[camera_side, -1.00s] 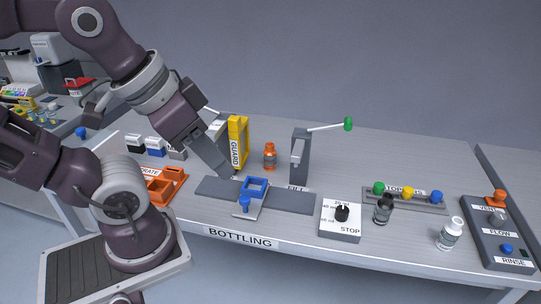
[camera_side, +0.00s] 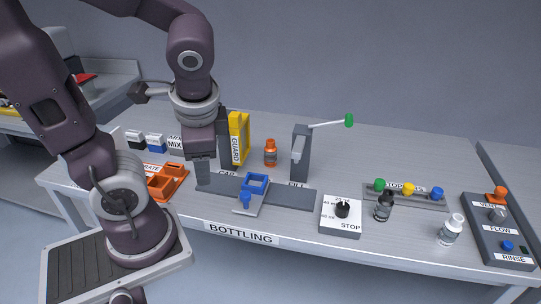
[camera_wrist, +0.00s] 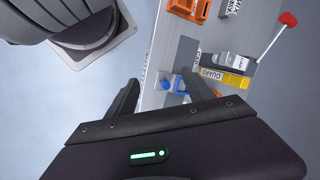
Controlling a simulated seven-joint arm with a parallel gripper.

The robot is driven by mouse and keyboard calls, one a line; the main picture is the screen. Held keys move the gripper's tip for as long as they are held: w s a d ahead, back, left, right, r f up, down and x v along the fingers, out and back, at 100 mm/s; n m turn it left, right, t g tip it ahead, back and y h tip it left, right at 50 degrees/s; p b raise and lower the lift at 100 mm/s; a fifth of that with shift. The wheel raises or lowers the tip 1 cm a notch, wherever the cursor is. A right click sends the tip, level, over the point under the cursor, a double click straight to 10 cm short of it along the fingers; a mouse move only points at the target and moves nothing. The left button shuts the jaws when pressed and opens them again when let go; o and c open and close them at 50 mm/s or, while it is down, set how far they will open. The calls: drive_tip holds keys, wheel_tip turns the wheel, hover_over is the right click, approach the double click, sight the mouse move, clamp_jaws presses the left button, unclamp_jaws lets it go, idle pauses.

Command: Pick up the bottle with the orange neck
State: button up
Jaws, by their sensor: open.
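A black bottle (camera_side: 384,208) and a white bottle (camera_side: 451,230) stand further right, near the front. My gripper (camera_side: 202,172) points down, left of the guard and well apart from the orange bottle. In the wrist view my gripper (camera_wrist: 160,80) has its fingers spread and nothing between them. A small orange patch beside the right finger there may be the bottle; I cannot tell.
The yellow guard (camera_side: 238,140) stands between my gripper and the orange bottle. The grey post (camera_side: 301,155) with a green-tipped lever is just right of the bottle. A blue holder (camera_side: 252,188) sits on the grey track in front. An orange crate (camera_side: 166,184) is at left.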

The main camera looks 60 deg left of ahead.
drive_tip(key=w+a+f+m+g+y, duration=0.2)
drive_tip(key=w+a+f+m+y, duration=0.1)
drive_tip(key=a+m+y, duration=0.3)
drive_tip(key=m+t+y, duration=0.1)
drive_tip(key=m+t, duration=0.8)
drive_tip(key=m, duration=0.6)
approach(270, 150)
drive_tip(key=d+f, duration=0.1)
drive_tip(key=s+d+f, duration=0.1)
drive_tip(key=d+f, duration=0.1)
drive_tip(key=shift+s+f, duration=0.15)
drive_tip(key=shift+f, duration=0.05)
drive_tip(key=w+a, duration=0.2)
drive_tip(key=a, duration=0.1)
drive_tip(key=w+a, duration=0.2)
drive_tip(key=a, duration=0.1)
drive_tip(key=w+a, duration=0.2)
drive_tip(key=a, duration=0.2)
drive_tip(key=shift+w, duration=0.1)
drive_tip(key=x, duration=0.5)
drive_tip(key=shift+a, duration=0.15)
clamp_jaws()
